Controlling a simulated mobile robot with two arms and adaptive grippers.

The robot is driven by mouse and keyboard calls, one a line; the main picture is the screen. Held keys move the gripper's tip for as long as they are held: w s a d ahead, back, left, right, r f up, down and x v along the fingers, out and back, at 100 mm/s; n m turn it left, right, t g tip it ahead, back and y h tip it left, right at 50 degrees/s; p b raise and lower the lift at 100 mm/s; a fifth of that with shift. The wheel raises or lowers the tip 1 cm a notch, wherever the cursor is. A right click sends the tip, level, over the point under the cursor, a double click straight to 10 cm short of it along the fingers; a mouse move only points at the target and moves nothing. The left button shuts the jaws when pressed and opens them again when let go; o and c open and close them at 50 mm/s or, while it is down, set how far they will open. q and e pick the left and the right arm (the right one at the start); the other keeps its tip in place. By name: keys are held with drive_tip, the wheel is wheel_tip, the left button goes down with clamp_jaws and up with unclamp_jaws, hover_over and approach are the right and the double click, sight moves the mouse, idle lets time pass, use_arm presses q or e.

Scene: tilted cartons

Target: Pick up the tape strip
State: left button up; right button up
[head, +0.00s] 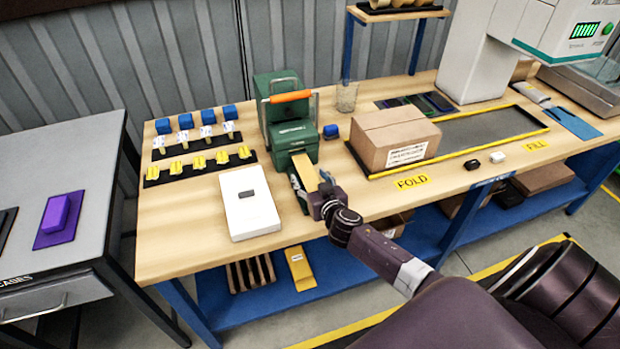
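A tan strip (304,171), which looks like the tape strip, hangs at the front of the green dispenser (294,137) with the orange handle. My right gripper (314,192) is at the table's front edge, right at the strip's lower end. The gripper hides that lower end. The fingers are small and partly covered by the wrist, so I cannot tell whether they are open or shut, or whether they touch the strip. My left gripper is not in view.
A brown carton (395,138) stands right of the dispenser, inside a yellow-edged area. A white box (249,202) lies to the left. A glass (347,95) stands behind.

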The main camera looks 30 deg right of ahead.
drive_tip(key=c, duration=0.7)
drive_tip(key=shift+r, duration=0.1)
